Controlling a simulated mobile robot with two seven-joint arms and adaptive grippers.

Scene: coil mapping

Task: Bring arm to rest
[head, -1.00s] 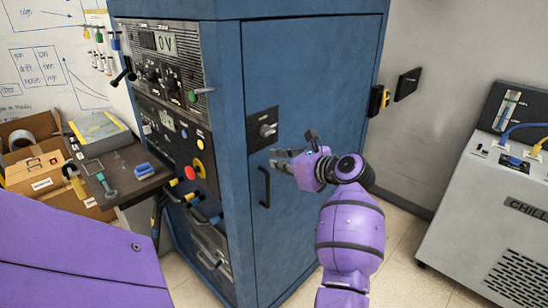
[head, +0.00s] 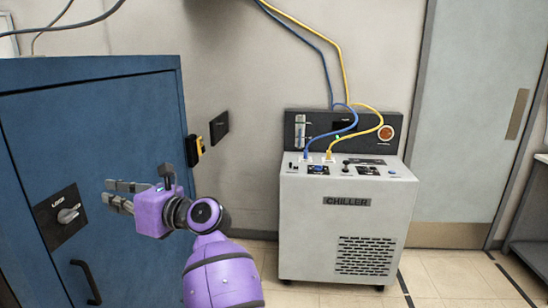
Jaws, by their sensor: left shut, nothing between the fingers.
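My left arm comes up from the bottom of the head view, purple with dark joints. Its left gripper (head: 120,195) is shut and empty, with the grey fingers pointing left. It shows in front of the blue cabinet (head: 95,120), to the right of the cabinet's lock knob (head: 68,215). I cannot tell the exact gap between the fingers and the door. My right gripper is not in view.
A black door handle (head: 86,282) is below the knob. A grey chiller (head: 345,225) with blue and yellow cables stands against the wall, right of the arm.

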